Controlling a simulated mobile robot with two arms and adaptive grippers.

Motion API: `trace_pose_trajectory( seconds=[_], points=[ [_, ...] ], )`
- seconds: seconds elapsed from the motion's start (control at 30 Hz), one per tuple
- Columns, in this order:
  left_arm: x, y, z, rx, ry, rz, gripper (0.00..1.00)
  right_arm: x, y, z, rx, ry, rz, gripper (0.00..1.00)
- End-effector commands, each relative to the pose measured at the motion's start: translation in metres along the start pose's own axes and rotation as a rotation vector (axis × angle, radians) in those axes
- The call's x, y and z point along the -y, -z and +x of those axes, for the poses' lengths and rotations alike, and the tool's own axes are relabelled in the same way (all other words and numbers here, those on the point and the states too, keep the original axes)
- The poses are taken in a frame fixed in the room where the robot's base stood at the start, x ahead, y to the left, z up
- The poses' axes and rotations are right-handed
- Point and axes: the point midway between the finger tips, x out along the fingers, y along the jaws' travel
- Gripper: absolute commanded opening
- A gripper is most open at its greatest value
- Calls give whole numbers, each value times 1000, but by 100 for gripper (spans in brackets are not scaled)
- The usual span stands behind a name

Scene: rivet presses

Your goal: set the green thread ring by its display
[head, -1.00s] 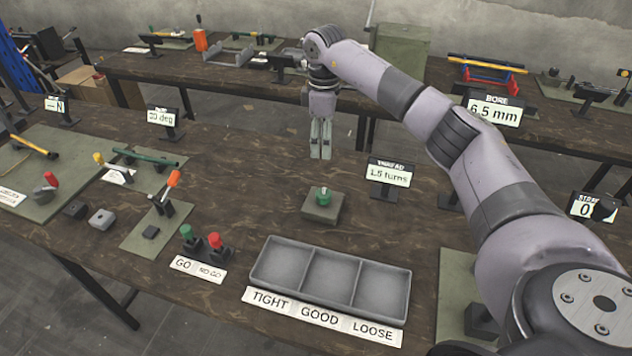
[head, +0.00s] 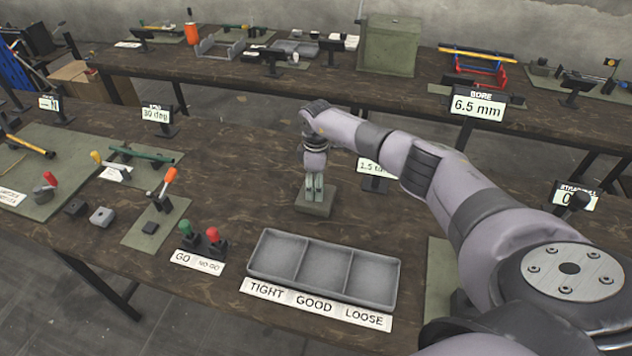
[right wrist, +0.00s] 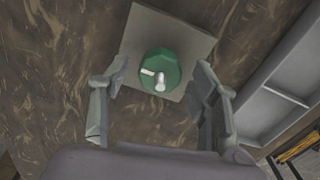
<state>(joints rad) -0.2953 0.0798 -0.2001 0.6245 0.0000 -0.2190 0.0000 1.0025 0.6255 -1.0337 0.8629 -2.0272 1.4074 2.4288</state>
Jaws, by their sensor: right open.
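The green thread ring (right wrist: 160,70) sits on a square grey-green block (right wrist: 142,28) in the right wrist view, with a pale mark on its top. In the head view the block (head: 316,207) stands on the table, and my gripper hides most of the ring. My right gripper (head: 315,197) points down over the block; in the right wrist view its open fingers (right wrist: 160,78) lie on either side of the ring, apart from it. The thread display (head: 374,184), partly hidden behind my right arm, reads about 1.5 turns. My left gripper is not in view.
A grey three-part tray (head: 325,268) labelled TIGHT, GOOD and LOOSE lies in front of the block. Green and red GO/NO-GO gauges (head: 200,238) stand to its left. The bore display (head: 478,104) reads 6.5 mm.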

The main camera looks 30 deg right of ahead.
Motion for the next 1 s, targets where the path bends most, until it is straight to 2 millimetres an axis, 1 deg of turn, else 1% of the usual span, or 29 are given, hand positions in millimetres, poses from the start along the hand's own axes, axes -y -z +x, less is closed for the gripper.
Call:
trace_pose_trajectory(
  seconds=[0.1, 0.27, 0.9, 1.0],
  points=[
    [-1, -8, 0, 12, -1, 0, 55, 0, 0, 2, 1, 0, 0, 56],
    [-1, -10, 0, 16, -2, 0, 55, 0, 0, 2, 1, 0, 0, 56],
    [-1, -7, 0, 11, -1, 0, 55, 0, 0, 1, 1, 1, 0, 14],
    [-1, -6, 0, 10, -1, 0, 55, 0, 0, 1, 1, 1, 0, 8]
  ],
)
